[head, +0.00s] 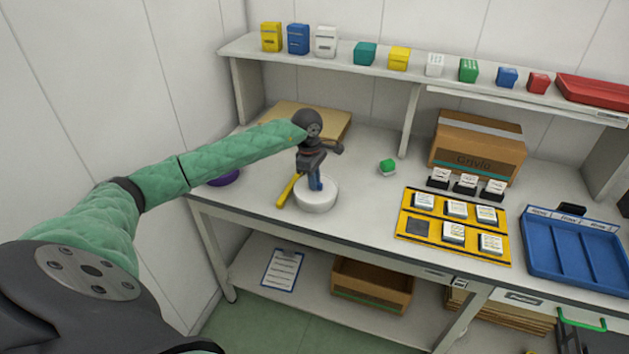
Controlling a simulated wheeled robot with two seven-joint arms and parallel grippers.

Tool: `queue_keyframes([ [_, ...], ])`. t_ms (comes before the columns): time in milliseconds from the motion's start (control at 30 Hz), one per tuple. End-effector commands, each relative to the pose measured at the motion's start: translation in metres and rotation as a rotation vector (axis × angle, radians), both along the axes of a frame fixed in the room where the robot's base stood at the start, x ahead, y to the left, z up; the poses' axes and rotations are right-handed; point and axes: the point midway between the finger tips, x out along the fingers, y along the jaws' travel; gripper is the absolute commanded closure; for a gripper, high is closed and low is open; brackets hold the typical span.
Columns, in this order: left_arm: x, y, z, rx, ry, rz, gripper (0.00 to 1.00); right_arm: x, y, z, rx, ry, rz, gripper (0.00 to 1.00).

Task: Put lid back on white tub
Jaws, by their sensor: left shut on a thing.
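The white tub (317,201) stands on the workbench near its front left part, a low round white shape with a pale top. My left gripper (316,184) reaches down over it from above, and its blue fingertips meet the middle of the white top. It is shut on the lid there. Lid and tub are both white and blend together, so I cannot tell whether the lid is seated or just above the rim. The fingers hide part of the top. My right gripper is not in view.
A yellow tool (287,190) lies just left of the tub, with a purple bowl (224,177) farther left. The bench between tub and tray is clear.

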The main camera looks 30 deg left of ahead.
Motion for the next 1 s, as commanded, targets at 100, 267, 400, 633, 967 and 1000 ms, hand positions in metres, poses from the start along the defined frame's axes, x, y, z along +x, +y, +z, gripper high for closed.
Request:
queue_keyframes([
  [100,0.0000,0.0000,-0.0002,0.000,0.000,0.000,1.00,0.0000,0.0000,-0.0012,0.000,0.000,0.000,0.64],
  [267,0.0000,-0.0001,0.0001,0.000,0.000,0.000,1.00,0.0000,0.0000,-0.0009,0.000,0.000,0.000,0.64],
  [400,0.0000,-0.0001,0.0000,0.000,0.000,0.000,1.00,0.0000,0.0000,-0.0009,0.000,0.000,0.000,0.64],
  [633,0.0000,-0.0002,0.0001,0.000,0.000,0.000,0.62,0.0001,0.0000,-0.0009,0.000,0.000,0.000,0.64],
  [967,0.0000,-0.0002,0.0000,0.000,0.000,0.000,0.40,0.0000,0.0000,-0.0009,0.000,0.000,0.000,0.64],
  [1000,0.0000,-0.0002,0.0000,0.000,0.000,0.000,0.40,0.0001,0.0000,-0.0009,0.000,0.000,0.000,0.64],
])
